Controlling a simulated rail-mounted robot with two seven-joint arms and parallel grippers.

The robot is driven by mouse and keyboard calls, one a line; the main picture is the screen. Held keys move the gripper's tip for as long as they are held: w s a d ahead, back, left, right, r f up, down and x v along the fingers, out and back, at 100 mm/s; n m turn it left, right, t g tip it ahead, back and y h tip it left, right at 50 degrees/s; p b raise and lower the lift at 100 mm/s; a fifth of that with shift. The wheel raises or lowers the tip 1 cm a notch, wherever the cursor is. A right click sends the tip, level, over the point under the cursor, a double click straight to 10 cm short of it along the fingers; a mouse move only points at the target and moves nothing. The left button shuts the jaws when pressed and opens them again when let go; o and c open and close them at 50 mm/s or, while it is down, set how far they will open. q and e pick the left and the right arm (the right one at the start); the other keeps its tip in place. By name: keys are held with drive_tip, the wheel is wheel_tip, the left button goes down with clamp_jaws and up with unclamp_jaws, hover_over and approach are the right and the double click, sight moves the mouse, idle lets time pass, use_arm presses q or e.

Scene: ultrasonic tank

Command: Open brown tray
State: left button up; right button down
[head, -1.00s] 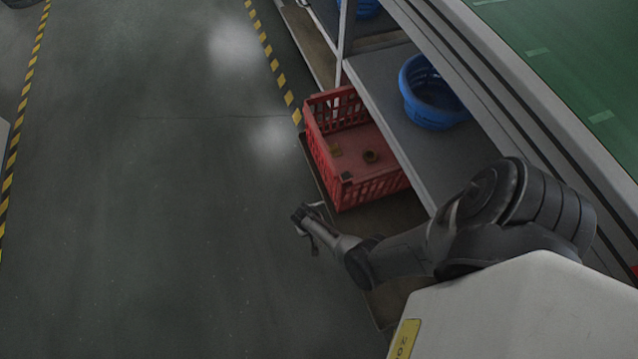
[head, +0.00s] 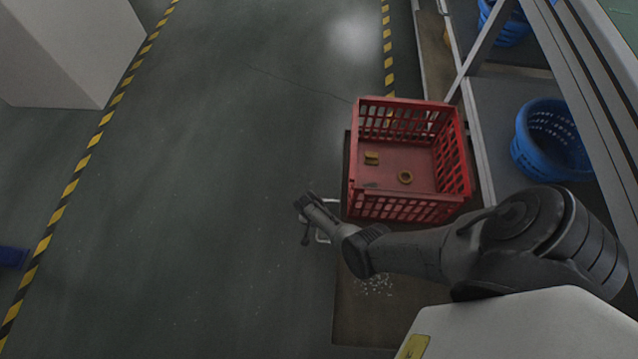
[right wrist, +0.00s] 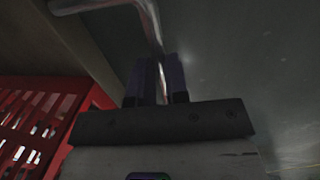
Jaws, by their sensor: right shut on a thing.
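The brown tray (head: 385,315) is a low flat board at floor level beside the shelf unit. It sticks out to the left of the shelf and carries a red crate (head: 460,165). A pale metal handle (head: 323,237) is on the tray's left side. My right gripper (head: 305,218) is at this handle. In the right wrist view the two dark fingers (right wrist: 157,80) are shut on the handle bar (right wrist: 150,18). The exact grip is partly hidden in the head view. My left gripper is not in view.
Small brass-coloured parts (head: 405,177) lie in the crate. A blue basket (head: 550,145) stands on the grey shelf (head: 490,110). The floor (head: 220,200) left of the tray is clear up to the yellow-black line (head: 75,185). A white box-shaped block (head: 70,50) stands at upper left.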

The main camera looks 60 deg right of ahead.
drive_tip(key=shift+f, duration=0.1)
idle(0.3)
drive_tip(key=c, duration=1.1)
unclamp_jaws()
drive_tip(key=shift+w+r, duration=0.1)
drive_tip(key=shift+r, duration=0.2)
drive_tip(key=r+p, duration=0.3)
drive_tip(key=r, duration=0.1)
drive_tip(key=w+r+p, duration=0.1)
drive_tip(key=r+p, duration=0.2)
drive_tip(key=r, duration=0.1)
drive_tip(key=w+a+r+p, duration=0.1)
drive_tip(key=r+p, duration=0.3)
drive_tip(key=r, duration=0.1)
drive_tip(key=shift+a, duration=0.1)
